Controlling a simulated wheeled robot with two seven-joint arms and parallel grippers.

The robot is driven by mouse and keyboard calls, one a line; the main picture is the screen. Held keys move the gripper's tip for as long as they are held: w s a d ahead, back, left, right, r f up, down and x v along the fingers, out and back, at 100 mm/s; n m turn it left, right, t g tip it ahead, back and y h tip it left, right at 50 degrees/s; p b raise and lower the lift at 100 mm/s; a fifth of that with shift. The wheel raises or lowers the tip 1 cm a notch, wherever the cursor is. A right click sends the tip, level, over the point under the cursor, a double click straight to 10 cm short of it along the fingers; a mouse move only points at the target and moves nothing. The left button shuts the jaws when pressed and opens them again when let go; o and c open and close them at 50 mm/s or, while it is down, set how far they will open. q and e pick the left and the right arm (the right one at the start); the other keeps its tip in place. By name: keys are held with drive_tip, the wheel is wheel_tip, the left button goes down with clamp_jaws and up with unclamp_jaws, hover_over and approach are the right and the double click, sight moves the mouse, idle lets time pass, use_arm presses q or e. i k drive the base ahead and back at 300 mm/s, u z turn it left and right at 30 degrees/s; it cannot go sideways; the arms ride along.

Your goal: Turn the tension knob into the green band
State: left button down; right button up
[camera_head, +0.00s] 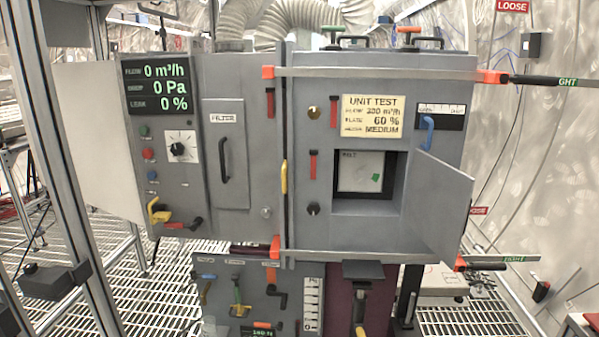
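A grey cabinet (375,230) fills the middle of the view. Its right half has an open window recess with a small hinged door (440,205) swung out to the right. Inside is a pale panel (358,172) with a small green patch (376,177); its label is too small to read surely. A black knob on a white dial (182,147) is on the left half. I cannot tell which is the tension knob. Neither of my grippers is in view.
A display (156,87) reads 0 m³/h, 0 Pa and 0 %. A yellow plate (370,116) reads UNIT TEST. Long bars with orange ends (380,73) cross the cabinet's right half. A lower panel (225,300) carries several handles. Metal posts stand at left; grating covers the floor.

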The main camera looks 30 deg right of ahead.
sight(362, 176)
drive_tip(key=z, duration=0.15)
drive_tip(key=i, duration=0.9)
drive_tip(key=z, duration=0.6)
